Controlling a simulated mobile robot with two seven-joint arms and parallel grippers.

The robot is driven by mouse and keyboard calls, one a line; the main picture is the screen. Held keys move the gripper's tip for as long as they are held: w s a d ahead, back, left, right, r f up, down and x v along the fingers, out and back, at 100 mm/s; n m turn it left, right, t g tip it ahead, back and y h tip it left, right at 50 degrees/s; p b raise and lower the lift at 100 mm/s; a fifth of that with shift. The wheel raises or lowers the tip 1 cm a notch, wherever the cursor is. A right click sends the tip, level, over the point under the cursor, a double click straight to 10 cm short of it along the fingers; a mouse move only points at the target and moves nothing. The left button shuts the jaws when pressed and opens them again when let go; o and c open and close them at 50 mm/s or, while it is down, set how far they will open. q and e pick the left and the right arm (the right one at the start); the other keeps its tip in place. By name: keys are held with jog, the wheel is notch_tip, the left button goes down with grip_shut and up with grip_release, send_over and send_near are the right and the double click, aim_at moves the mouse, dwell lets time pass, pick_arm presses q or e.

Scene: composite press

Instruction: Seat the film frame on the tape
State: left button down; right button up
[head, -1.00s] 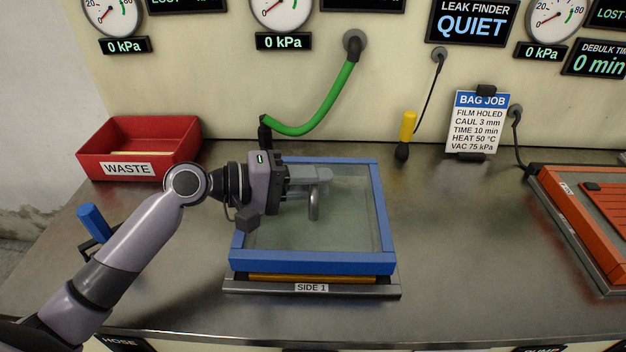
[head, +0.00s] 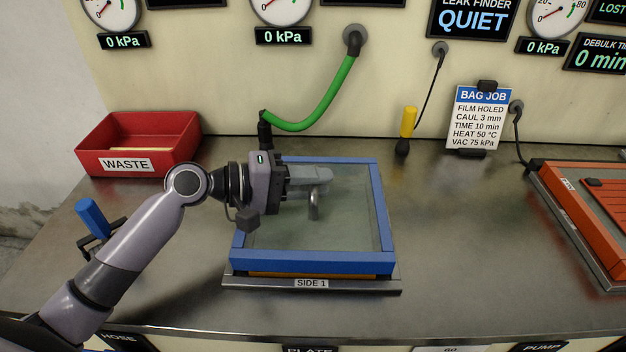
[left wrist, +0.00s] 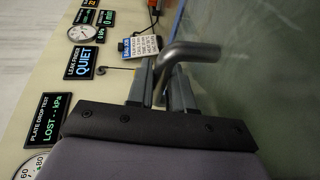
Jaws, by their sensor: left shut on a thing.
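The blue film frame (head: 312,263) with its clear greenish film (head: 345,225) lies over the metal plate marked SIDE 1 (head: 365,284). A thin strip of amber tape (head: 312,275) shows between the frame's front edge and the plate. My left gripper (head: 316,200) is over the film, shut on a grey metal handle (head: 314,208). The handle also shows between the fingers in the left wrist view (left wrist: 190,50). The arm hides part of the frame's left side. I cannot tell whether the frame touches the tape all round. My right gripper is not in view.
A green hose (head: 325,108) runs from the wall to a fitting behind the frame's back left corner. A red WASTE bin (head: 185,150) stands at the back left. An orange-framed panel (head: 575,215) is at right. The bench between is clear.

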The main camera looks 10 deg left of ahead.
pick_arm(q)
jog(key=c, duration=0.9)
grip_release()
jog(key=shift+f, duration=0.1)
jog(key=b+v, duration=0.1)
jog(key=v, duration=0.6)
jog(key=shift+s, duration=0.15)
